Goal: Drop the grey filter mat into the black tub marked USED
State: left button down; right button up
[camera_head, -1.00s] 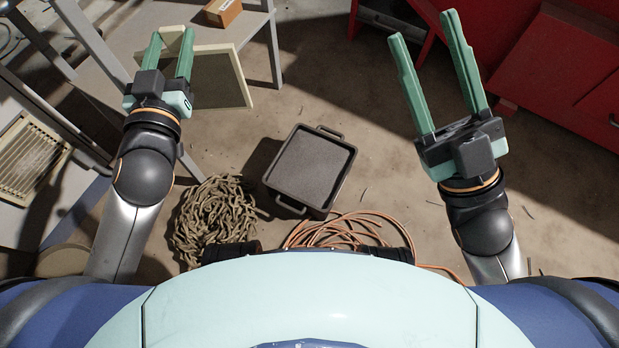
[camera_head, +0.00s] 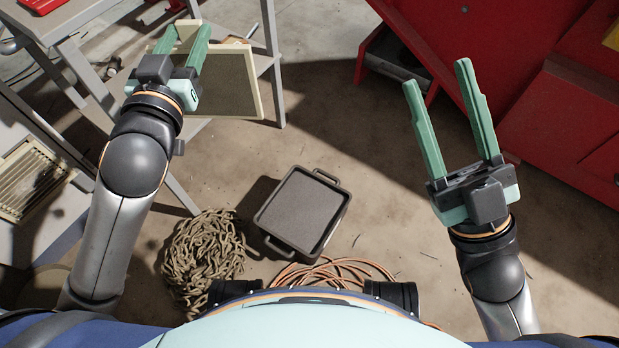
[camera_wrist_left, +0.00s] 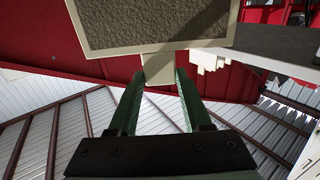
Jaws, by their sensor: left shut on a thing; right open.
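The grey filter mat (camera_head: 225,85) is a flat grey panel in a cream frame. My left gripper (camera_head: 188,40) is shut on it and holds it raised and tilted, at upper left. In the left wrist view, the mat (camera_wrist_left: 155,20) is beyond the fingertips, and the left gripper (camera_wrist_left: 158,75) grips a cream tab at its edge. The black tub (camera_head: 345,205), with a handle at each end, stands on the floor at centre, apart from the mat and lower in the picture. No USED marking is readable. My right gripper (camera_head: 436,72) is open and empty at the right.
A heap of chain (camera_head: 203,250) lies left of the tub, and orange cable (camera_head: 330,272) lies just below it. A grey metal table (camera_head: 270,60) stands behind the mat. A cream grille (camera_head: 32,178) is at far left. Red cabinets (camera_head: 560,120) fill the upper right.

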aim_at(299, 218)
jog(key=i+l+u, duration=0.1)
jog(key=l, duration=0.35)
jog(key=i+l+u, duration=0.1)
jog(key=l, duration=0.35)
jog(key=i+l+u, duration=0.1)
jog(key=l, duration=0.35)
